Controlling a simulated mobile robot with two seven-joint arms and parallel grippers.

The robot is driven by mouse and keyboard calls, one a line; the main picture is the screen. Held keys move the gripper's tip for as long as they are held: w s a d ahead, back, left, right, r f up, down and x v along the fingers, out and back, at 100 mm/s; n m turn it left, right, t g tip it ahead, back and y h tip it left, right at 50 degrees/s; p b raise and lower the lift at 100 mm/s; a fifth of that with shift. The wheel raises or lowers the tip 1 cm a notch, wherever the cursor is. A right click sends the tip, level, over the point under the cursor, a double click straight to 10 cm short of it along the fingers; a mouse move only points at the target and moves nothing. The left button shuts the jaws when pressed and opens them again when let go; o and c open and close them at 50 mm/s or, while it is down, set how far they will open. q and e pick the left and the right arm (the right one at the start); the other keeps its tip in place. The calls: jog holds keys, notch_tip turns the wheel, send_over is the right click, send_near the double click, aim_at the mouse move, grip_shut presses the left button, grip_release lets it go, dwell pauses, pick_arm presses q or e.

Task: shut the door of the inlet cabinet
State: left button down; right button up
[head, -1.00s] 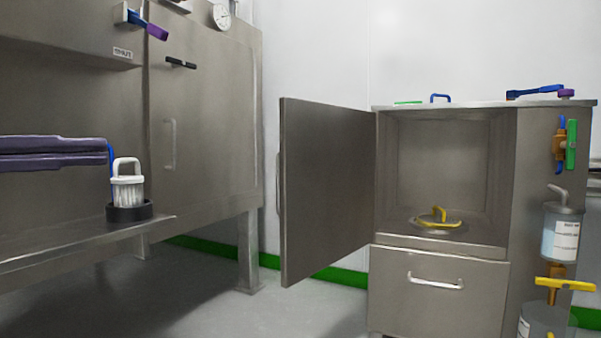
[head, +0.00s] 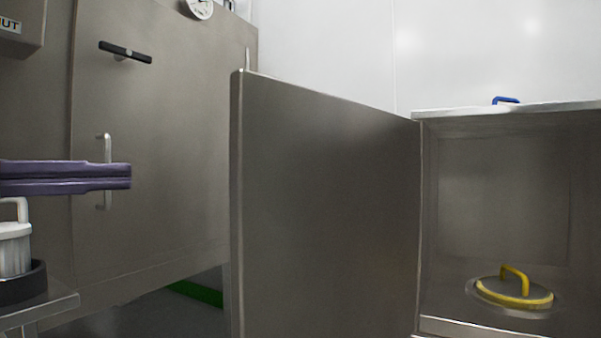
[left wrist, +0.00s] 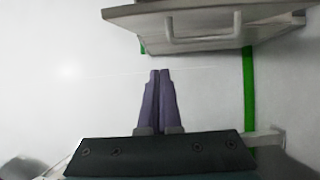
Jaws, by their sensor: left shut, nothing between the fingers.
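The inlet cabinet (head: 430,230) stands at the right in the head view. Its steel door (head: 325,210) is wide open, hinged beside the opening and swung out to the left toward me. My left gripper (head: 130,177) has purple fingers, shut and empty, left of the door's free edge and apart from it. The shut fingers also show in the left wrist view (left wrist: 161,72). A steel panel with a bar handle (left wrist: 205,28) lies beyond them there; I cannot tell for sure if it is this door. My right gripper is not in view.
Inside the cabinet is a round lid with a yellow handle (head: 515,291). A large steel machine (head: 165,140) with a bar handle fills the left.

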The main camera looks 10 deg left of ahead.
pick_arm(q)
jog(key=w+d, duration=0.3)
jog(key=d, duration=0.8)
jog(key=shift+f, duration=0.3)
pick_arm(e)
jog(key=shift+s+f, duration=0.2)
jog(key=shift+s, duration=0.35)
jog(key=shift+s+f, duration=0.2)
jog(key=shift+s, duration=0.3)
